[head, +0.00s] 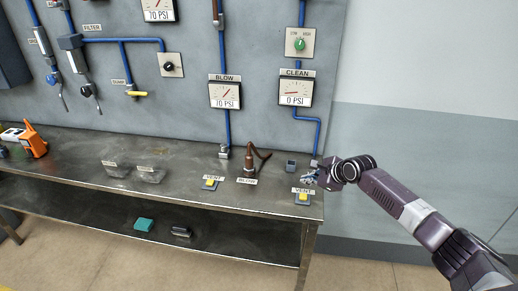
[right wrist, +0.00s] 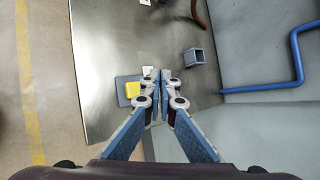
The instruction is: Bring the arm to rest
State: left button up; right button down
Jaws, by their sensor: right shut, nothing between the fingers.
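My right gripper (head: 312,176) is over the right end of the metal workbench (head: 130,165), near the wall panel's right edge. In the right wrist view my right gripper (right wrist: 160,75) has its fingertips together with nothing between them. A yellow vent button (head: 303,196) on a grey-blue base lies just below it in the head view. The same button (right wrist: 132,90) shows left of the fingertips in the right wrist view. I cannot tell whether the fingers touch anything. My left gripper is in neither view.
A small grey square cup (head: 291,166) stands beside the gripper. A brown nozzle (head: 252,162) and a second yellow vent button (head: 210,183) are farther left. Right of the bench is open floor.

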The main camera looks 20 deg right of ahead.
jog(key=s+a+f+n+g+y, duration=0.1)
jog(key=s+a+f+n, duration=0.35)
jog(key=s+a, duration=0.2)
jog(key=s+a+f+n+g, duration=0.1)
jog(key=s+a+f+n, duration=0.2)
jog(key=s+a+n, duration=0.4)
jog(key=s+a+f+n+g+y, duration=0.1)
jog(key=s+a+f+n+g, duration=0.25)
jog(key=a, duration=0.55)
jog(key=s+r+n+h, duration=0.35)
jog(key=s+n, duration=0.85)
jog(key=s, duration=1.2)
notch_tip(320, 180, down, 32)
jog(key=s+g+b, duration=0.1)
jog(key=s+b, duration=0.1)
jog(key=b, duration=0.3)
jog(key=s+d+f+g+b, duration=0.1)
jog(key=s+d+f+b, duration=0.2)
jog(key=s+f, duration=1.4)
notch_tip(320, 180, down, 2)
jog(key=shift+f+b, duration=0.2)
jog(key=shift+b, duration=0.5)
